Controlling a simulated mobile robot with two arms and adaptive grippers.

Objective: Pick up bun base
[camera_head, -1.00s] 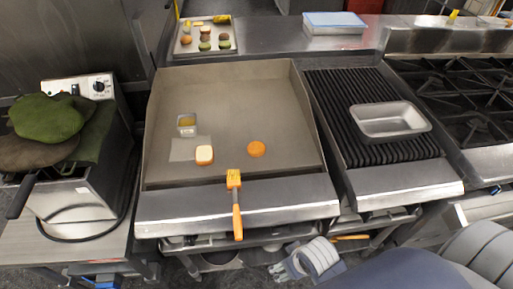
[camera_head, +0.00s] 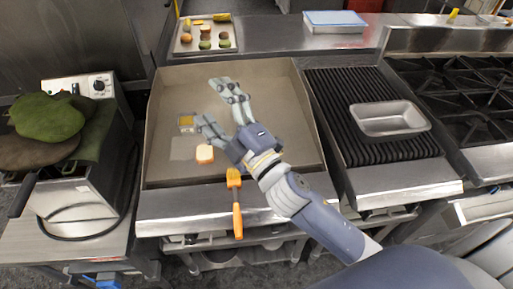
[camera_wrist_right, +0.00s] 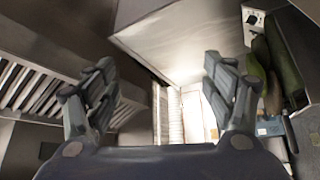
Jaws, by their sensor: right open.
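A bread-like piece with a pale top and orange-brown edge (camera_head: 205,154) lies on the flat griddle (camera_head: 165,110), near its front; I cannot tell whether it is the bun base. My right gripper (camera_head: 208,101) is above the griddle in the head view, fingers spread and pointing to the back left, with nothing between them. Its open, empty fingers also show in the right wrist view (camera_wrist_right: 158,65). The gripper and wrist cover the spot where a round orange-brown piece lay. My left gripper is not in view.
A tray with several round food pieces (camera_head: 213,46) stands behind the griddle. A metal pan (camera_head: 389,119) sits on the grill at right.

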